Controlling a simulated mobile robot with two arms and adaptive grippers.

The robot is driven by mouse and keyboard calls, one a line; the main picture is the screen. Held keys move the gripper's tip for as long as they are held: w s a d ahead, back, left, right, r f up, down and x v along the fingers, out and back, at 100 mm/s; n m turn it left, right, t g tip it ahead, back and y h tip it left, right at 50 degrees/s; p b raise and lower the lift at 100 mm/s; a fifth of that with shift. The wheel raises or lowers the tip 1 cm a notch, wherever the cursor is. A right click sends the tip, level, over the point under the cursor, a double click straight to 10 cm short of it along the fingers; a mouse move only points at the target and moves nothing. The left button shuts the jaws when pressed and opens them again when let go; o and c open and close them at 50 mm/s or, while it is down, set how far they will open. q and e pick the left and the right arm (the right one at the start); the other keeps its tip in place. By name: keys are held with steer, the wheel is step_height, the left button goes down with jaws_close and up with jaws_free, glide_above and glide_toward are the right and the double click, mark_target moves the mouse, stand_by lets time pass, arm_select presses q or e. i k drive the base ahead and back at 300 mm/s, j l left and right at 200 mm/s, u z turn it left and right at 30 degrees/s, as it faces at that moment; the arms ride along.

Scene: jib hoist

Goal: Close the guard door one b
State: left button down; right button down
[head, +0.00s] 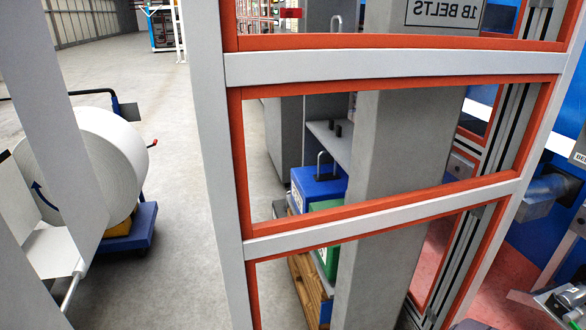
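A guard door with a white frame and orange inner edging (385,68) fills the middle and right of the head view, close to me. I see through its openings. A sign reading "1B BELTS" (445,12) shows mirror-reversed at the top of it. The door stands at an angle to my view. Its latch and hinges cannot be made out, and its top and bottom are cut off. Neither of my grippers can be recognised in this view.
A large white roll (105,160) on a blue cart (130,232) stands at left. Behind the door are a grey pillar (390,150), a blue box (318,188) and a wooden crate (308,290). Blue machinery is at right. Clear concrete floor (180,140) lies between cart and door.

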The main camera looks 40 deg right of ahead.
mark_target(226, 68)
steer(key=i+j+u, duration=0.6)
steer(key=i+l+z, duration=0.1)
steer(key=i+z, duration=0.2)
steer(key=z, duration=0.15)
steer(key=i+z, duration=0.3)
steer(key=z, duration=0.15)
steer(key=i+z, duration=0.15)
steer(key=z, duration=0.35)
steer(key=i+z, duration=0.15)
steer(key=z, duration=0.35)
steer(key=i+j+z, duration=0.1)
steer(key=z, duration=0.4)
steer(key=i+j+z, duration=0.15)
steer(key=z, duration=0.3)
steer(key=i+j+z, duration=0.15)
steer(key=z, duration=0.35)
steer(key=i+j+z, duration=0.15)
steer(key=z, duration=0.25)
steer(key=i+j+z, duration=0.1)
steer(key=j+z, duration=0.2)
steer(key=z, duration=0.15)
steer(key=j+z, duration=0.4)
steer(key=i+j+z, duration=0.1)
steer(key=z, duration=0.3)
steer(key=j, duration=0.1)
